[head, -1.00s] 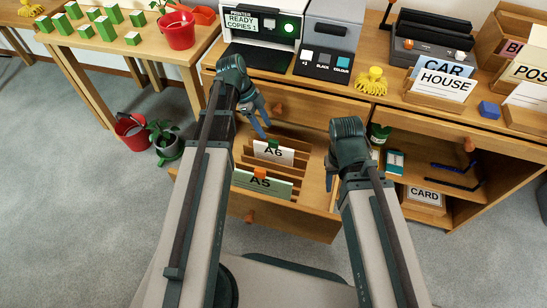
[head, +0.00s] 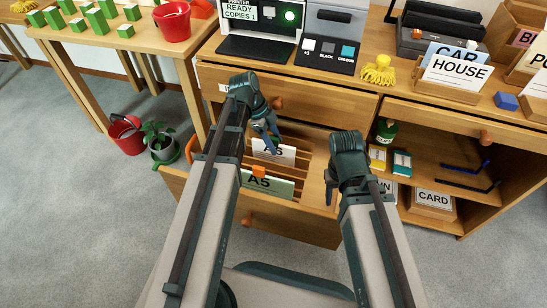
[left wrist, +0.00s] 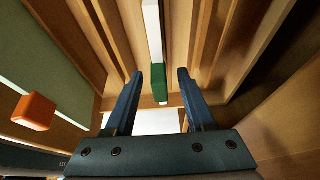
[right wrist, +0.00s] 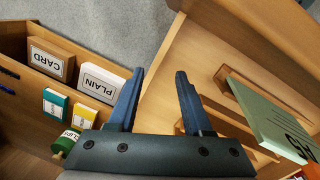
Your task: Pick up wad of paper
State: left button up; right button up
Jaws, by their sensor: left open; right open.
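A white wad of paper (head: 287,153), its label partly covered, stands upright in a slot of the open drawer. In the left wrist view its thin white edge (left wrist: 153,30) and green tab (left wrist: 160,85) show. My left gripper (head: 270,140) is open just above it, with its fingers (left wrist: 157,75) on either side of the green tab, not closed on it. A pale green A5 wad (head: 270,184) with an orange tab stands in front; it also shows in the right wrist view (right wrist: 270,120). My right gripper (head: 330,195) is open and empty over the drawer's right side.
Wooden dividers and walls of the drawer (head: 290,225) surround the wads. The desk above holds a printer (head: 262,30), a yellow item (head: 379,70) and card holders. An open shelf at the right holds boxes, including CARD (head: 433,200). A plant pot (head: 163,150) stands at the left.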

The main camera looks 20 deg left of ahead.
pick_arm(q)
jog(key=b+x, duration=0.1)
jog(key=x, duration=0.1)
jog(key=shift+d+f, duration=0.15)
jog(key=shift+f, duration=0.1)
jog(key=shift+r, duration=0.1)
grip_shut()
